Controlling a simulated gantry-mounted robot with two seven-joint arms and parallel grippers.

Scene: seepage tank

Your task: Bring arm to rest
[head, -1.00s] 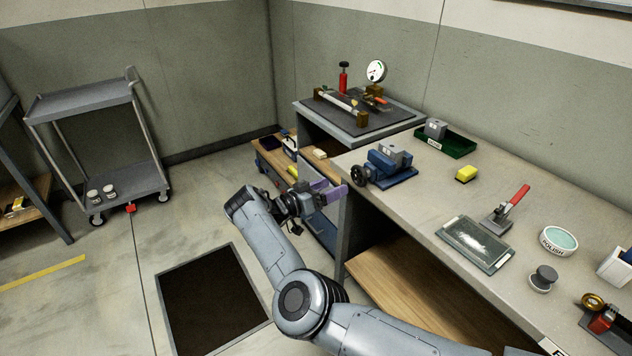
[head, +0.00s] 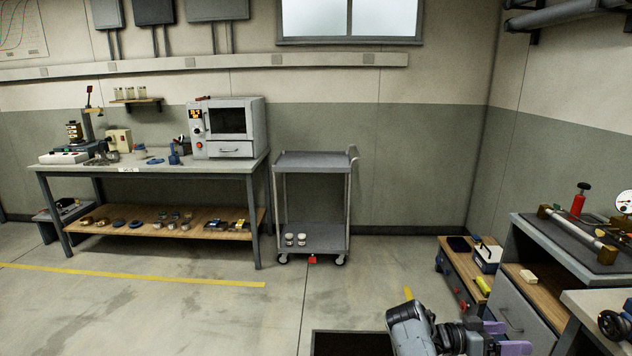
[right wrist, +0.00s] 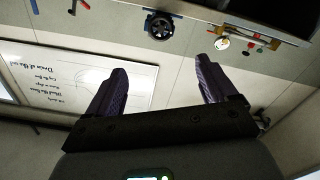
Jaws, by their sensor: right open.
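My right gripper (head: 512,339) shows at the bottom right of the head view, with the end of my right arm beside it. Its purple fingers point to the right, towards the grey cabinet and the bench. In the right wrist view the two purple fingers (right wrist: 160,88) stand wide apart with nothing between them. The gripper is open and empty. My left arm and gripper are not in view.
A grey cart (head: 314,160) stands by the back wall. A workbench (head: 150,172) with an oven (head: 228,127) is at the left. A low wooden-topped cabinet (head: 460,262) and a bench with a vise (head: 612,325) are at the right.

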